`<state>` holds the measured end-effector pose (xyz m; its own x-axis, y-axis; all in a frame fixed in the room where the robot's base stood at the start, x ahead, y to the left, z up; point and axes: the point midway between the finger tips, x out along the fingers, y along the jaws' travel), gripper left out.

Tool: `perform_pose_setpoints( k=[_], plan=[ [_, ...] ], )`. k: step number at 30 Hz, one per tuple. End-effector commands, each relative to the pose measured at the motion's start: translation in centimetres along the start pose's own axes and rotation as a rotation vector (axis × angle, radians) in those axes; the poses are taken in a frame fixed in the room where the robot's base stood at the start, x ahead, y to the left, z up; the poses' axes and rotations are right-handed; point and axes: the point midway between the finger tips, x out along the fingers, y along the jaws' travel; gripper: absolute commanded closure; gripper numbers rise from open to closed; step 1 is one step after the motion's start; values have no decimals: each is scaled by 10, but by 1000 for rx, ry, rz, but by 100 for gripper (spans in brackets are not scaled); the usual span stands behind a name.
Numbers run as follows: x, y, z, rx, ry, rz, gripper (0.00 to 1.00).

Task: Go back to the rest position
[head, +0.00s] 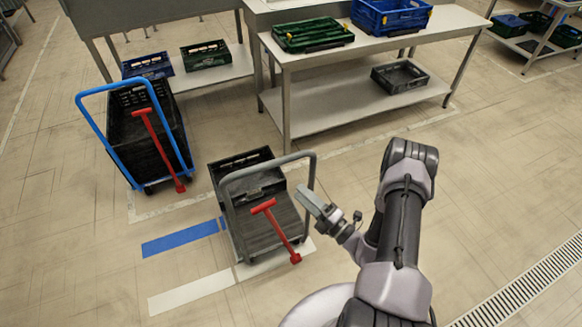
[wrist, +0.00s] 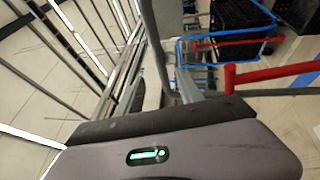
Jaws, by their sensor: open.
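My arm reaches in from the lower right of the head view. My gripper (head: 311,203) hangs over the floor just right of the grey-handled trolley (head: 230,205), close to its upright handle in the picture. The gripper is open and I see nothing held in it. In the wrist view the gripper's grey housing, with a small green light, fills the bottom. A red bar (wrist: 275,72) shows at the right of that view. I cannot tell whether the gripper touches the trolley handle.
A blue-handled trolley (head: 111,165) with a black crate stands at left. The grey-handled trolley carries a black crate (head: 248,160) and a red T-handle (head: 277,228). A table (head: 385,48) holds green and blue crates. Floor at lower left and right is clear.

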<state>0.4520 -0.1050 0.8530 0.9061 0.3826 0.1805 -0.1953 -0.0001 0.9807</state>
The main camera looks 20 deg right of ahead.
Motion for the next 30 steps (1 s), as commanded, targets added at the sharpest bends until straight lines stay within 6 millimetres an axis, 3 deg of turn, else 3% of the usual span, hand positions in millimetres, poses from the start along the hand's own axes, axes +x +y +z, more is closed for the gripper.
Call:
perform_pose_setpoints(
  k=[3,5,8,9,11,12,15,18,21,24,25,30],
  plan=[
    [3,4,-1,-10,14,4,56],
    [14,20,-6,-57,77,20,56],
    [49,82,-40,-253,341,90,56],
    [60,114,-64,-374,492,132,56],
    [66,159,-106,-571,725,204,56],
    [62,184,-133,-707,875,254,56],
    [34,229,-188,-1069,1221,389,56],
    [-5,256,-218,-1464,1527,533,56],
    [-40,274,-223,-1896,1778,680,56],
    [-60,291,-212,-2329,1948,802,56],
    [-63,297,-207,2276,-1841,-769,56],
    [-68,323,-188,2066,-1452,-634,56]
  ],
)
